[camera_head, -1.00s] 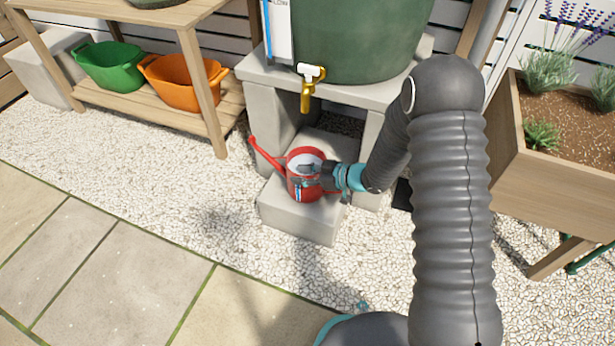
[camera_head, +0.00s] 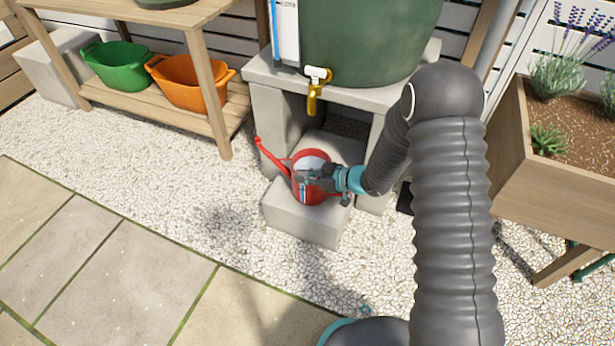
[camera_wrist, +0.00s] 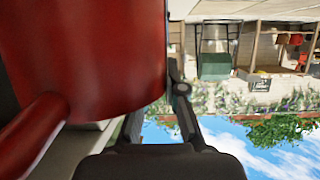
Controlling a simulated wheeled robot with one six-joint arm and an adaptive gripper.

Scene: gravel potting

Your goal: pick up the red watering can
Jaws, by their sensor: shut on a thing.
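The red watering can (camera_head: 307,192) stands upright on or just over a low concrete block (camera_head: 290,224), its spout pointing up and left. I cannot tell whether any gap lies beneath it. My gripper (camera_head: 314,180) comes in from the right and is shut on the can at its right side, near the top. The fingers hide part of the can's upper side, so the exact grasp point is unclear. In the wrist view, the can's red body (camera_wrist: 85,55) fills the left, close against my gripper (camera_wrist: 160,103).
A green barrel with a yellow tap (camera_head: 314,92) stands on a concrete stand (camera_head: 262,85) behind the can. A wooden shelf with green (camera_head: 118,66) and orange (camera_head: 188,84) tubs is at left. A wooden planter (camera_head: 545,180) is at right. Open gravel lies left.

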